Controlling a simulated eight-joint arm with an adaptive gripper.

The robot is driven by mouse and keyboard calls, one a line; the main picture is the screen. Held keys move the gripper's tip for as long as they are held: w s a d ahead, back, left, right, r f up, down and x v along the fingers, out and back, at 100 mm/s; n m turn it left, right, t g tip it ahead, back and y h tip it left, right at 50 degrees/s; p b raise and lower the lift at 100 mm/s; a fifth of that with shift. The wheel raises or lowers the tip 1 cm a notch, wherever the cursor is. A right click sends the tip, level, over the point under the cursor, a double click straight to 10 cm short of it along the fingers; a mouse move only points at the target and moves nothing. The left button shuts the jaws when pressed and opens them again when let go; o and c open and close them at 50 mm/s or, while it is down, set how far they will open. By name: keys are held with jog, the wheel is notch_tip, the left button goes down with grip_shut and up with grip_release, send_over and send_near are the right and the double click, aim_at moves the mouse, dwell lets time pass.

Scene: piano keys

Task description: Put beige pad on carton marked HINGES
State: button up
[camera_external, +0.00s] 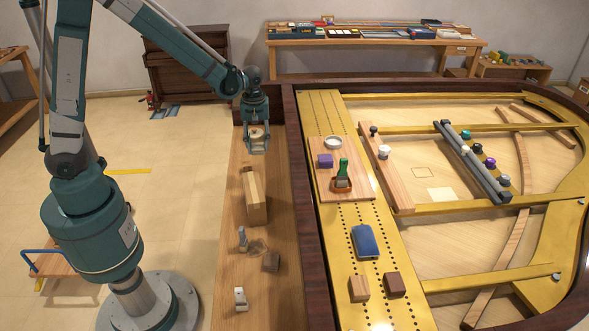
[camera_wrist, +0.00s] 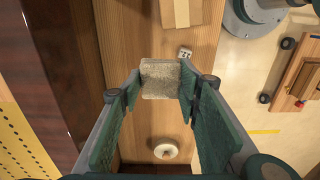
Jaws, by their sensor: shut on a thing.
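My gripper (camera_wrist: 161,82) is shut on the beige pad (camera_wrist: 161,78), a speckled, squarish block held between its fingertips in the wrist view. In the external view my gripper (camera_external: 257,147) hangs over the far part of the wooden shelf, and the pad is hard to make out there. A long tan box (camera_external: 255,197), possibly the carton, lies on the shelf nearer the camera than my gripper. It also shows at the top edge of the wrist view (camera_wrist: 181,12), beyond the pad and partly cut off. I cannot read any HINGES mark on it.
A round cream object (camera_wrist: 166,149) and a small white dotted piece (camera_wrist: 185,52) are on the shelf (camera_external: 229,240). The dark piano rim (camera_external: 308,220) rises along the shelf's right side.

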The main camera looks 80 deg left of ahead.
jog(key=s+d+r+p, duration=0.1)
jog(key=d+r, duration=0.1)
jog(key=d, duration=0.6)
jog(key=s+d+r+p, duration=0.1)
jog(key=d+r+p, duration=0.1)
jog(key=d, duration=0.6)
jog(key=shift+s+r, duration=0.15)
jog(key=shift+r, duration=0.45)
jog(key=shift+d, duration=0.1)
send_over(253, 187)
jog(key=shift+f+b, duration=0.45)
jog(key=shift+f, duration=2.45)
jog(key=shift+f, duration=0.15)
jog(key=shift+f+b, duration=0.35)
jog(key=shift+f, duration=1.6)
jog(key=shift+f, duration=0.15)
